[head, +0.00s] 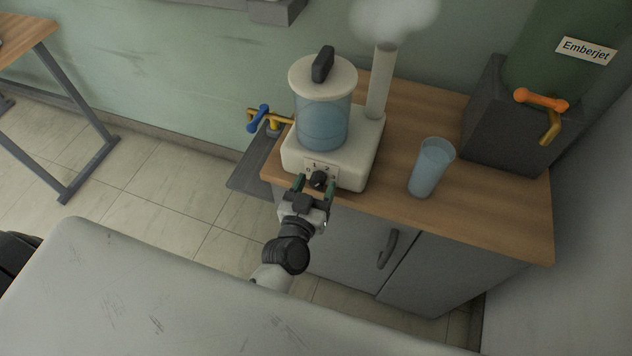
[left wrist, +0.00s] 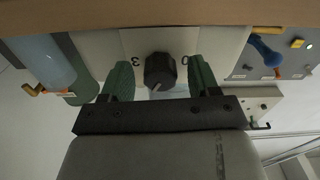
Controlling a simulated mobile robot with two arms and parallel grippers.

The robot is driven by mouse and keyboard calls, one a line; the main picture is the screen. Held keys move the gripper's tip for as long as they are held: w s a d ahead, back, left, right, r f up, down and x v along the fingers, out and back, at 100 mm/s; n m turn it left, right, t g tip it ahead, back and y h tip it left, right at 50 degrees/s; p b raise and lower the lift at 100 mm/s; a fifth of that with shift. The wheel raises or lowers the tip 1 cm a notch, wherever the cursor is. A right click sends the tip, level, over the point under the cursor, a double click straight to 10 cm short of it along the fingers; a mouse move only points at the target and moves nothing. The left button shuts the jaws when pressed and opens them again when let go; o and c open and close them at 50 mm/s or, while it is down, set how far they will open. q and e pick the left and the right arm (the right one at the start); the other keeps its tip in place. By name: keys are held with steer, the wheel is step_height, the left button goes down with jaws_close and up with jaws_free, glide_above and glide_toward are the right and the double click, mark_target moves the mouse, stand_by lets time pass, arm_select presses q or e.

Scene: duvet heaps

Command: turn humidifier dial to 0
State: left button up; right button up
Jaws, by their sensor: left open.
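The humidifier (head: 360,155) has a white base, a lidded tank of bluish water and a tall pipe giving off vapour. Its black dial (head: 318,179) sits on the front face under a number plate (head: 321,167) with a 1 and a 2 visible. My left gripper (head: 315,188) is open at the dial, its green fingers on either side of it. In the left wrist view the dial (left wrist: 159,71) lies between the fingers, with visible gaps. A 3 and a 0 show upside down beside it. A pale mark on the dial points to the lower left there. My right gripper is out of view.
A blue cup (head: 431,168) stands right of the humidifier on the wooden cabinet top (head: 490,205). A dark box with an orange-handled tap (head: 541,100) is behind it. A blue-handled brass tap (head: 259,118) is at the left. A pale padded surface (head: 150,290) fills the foreground.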

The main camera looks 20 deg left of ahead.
arm_select(q)
steer(key=shift+w, duration=0.25)
steer(key=c, duration=0.9)
